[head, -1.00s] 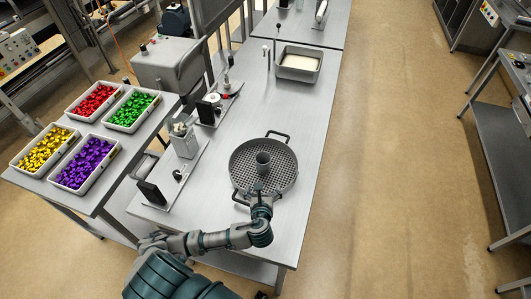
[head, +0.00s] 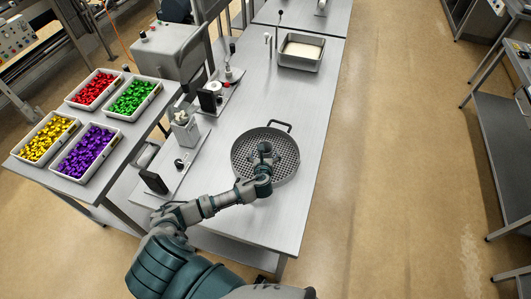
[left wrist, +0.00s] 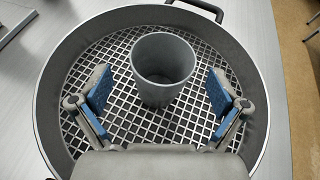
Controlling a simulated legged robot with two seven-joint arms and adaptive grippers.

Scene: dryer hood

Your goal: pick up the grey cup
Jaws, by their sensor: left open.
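The grey cup (left wrist: 162,72) stands upright on the mesh floor of a round dark basket (left wrist: 52,85) in the left wrist view. My left gripper (left wrist: 158,92) is open, with one blue-padded finger on each side of the cup's near part and gaps between the pads and the cup. In the head view my left gripper (head: 265,160) is over the middle of the basket (head: 243,170) and hides most of the cup. My right gripper is not in view.
The basket has loop handles and sits on a long metal table (head: 255,95). Left of it are a dispenser stand (head: 185,128) and a black block (head: 153,181). A tray with pale contents (head: 301,51) stands farther back. Bins of coloured pieces (head: 88,155) sit on a side table.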

